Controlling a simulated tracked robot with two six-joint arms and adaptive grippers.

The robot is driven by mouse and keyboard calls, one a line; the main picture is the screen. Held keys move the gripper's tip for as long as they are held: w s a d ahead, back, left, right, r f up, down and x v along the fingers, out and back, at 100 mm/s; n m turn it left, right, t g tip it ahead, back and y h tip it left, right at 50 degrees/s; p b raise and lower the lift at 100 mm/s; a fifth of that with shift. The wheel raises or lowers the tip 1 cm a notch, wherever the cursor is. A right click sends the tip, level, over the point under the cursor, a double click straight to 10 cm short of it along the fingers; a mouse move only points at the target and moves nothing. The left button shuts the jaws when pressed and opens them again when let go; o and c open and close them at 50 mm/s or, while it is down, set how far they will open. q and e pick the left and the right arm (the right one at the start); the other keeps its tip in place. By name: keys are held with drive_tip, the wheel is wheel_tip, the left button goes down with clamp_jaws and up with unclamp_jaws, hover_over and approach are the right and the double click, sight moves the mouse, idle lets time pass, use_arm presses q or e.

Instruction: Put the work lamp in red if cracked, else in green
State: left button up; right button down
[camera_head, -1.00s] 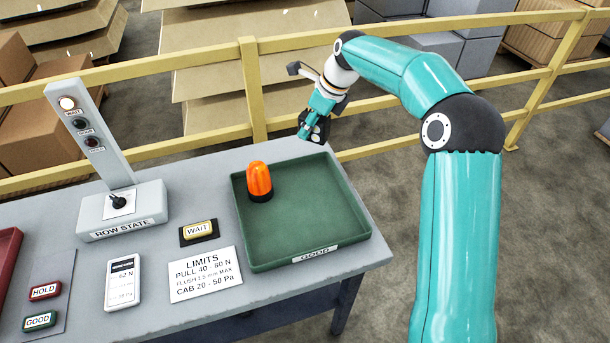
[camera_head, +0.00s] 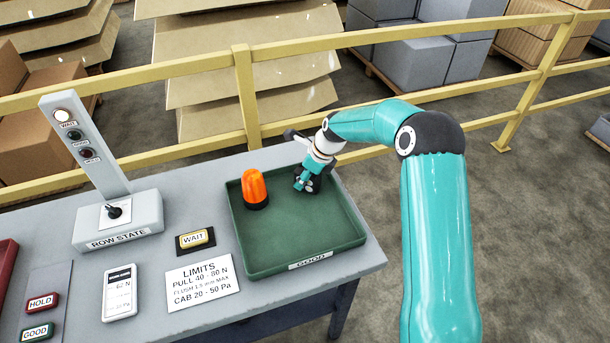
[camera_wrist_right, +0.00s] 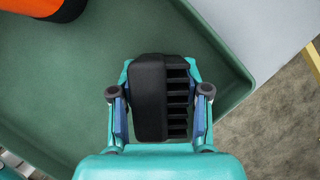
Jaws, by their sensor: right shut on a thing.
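My right gripper (camera_head: 304,178) is shut on the black work lamp (camera_head: 314,186), over the back right part of the green tray (camera_head: 300,228) marked GOOD. In the right wrist view the lamp (camera_wrist_right: 150,98) sits between the two fingers (camera_wrist_right: 160,105), with ribbed fins on its right side. Its lens face is turned away, so I cannot tell if it is cracked. Whether the lamp touches the tray floor is unclear. The red tray (camera_head: 6,262) shows only partly at the left edge. My left gripper is not in view.
An orange beacon (camera_head: 254,188) stands in the tray's back left, left of the lamp. The tray's front and right are clear. A row state post (camera_head: 112,215), WAIT button (camera_head: 195,240), limits card (camera_head: 202,280) and HOLD button (camera_head: 41,301) lie left. A yellow rail (camera_head: 246,105) runs behind.

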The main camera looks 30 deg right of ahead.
drive_tip(key=c, duration=0.6)
unclamp_jaws()
drive_tip(key=shift+o, duration=0.2)
drive_tip(key=shift+r, duration=0.1)
drive_tip(key=b+v, duration=0.1)
drive_tip(key=v, duration=1.1)
drive_tip(key=shift+s, duration=0.1)
